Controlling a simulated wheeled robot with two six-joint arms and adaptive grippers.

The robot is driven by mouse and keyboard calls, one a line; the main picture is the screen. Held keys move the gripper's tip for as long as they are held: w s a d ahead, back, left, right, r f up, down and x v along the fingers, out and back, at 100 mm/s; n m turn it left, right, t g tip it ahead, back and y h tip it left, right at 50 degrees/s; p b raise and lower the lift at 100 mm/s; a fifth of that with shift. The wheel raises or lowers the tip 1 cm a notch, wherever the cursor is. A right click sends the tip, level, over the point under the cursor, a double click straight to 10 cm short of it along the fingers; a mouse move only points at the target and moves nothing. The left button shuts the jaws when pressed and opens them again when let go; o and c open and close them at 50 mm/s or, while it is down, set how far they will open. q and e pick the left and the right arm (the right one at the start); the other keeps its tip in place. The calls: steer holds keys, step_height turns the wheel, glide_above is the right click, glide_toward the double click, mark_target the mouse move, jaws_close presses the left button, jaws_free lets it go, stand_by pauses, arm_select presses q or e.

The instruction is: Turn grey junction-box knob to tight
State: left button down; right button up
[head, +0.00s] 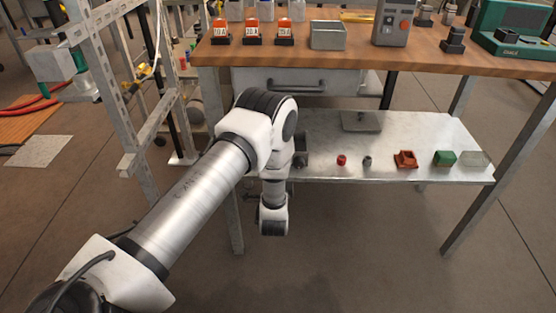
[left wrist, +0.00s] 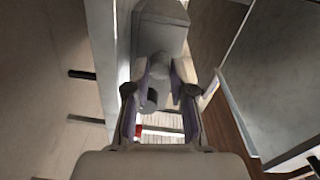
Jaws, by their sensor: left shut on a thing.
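In the left wrist view, a grey box (left wrist: 160,18) is at the top, with a grey rounded knob (left wrist: 156,64) below it. My left gripper (left wrist: 164,75) has its two fingers on either side of this knob and is shut on it. The fingers hide part of the knob, and I cannot read its setting. In the head view, my left arm reaches to the left end of the lower metal shelf. The left fingers and the knob are hidden there behind the arm. My right gripper is in neither view.
A wooden workbench (head: 340,57) stands above the lower metal shelf (head: 330,165). Small red, grey and green parts lie on that shelf. Orange-topped blocks (head: 253,32) and a metal tray (head: 328,34) stand on the bench. A metal frame (head: 115,75) rises at the left.

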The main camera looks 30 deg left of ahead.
arm_select(q)
steer(key=shift+m+p, duration=0.5)
steer(key=shift+m, duration=0.3)
steer(key=c, duration=1)
jaws_free()
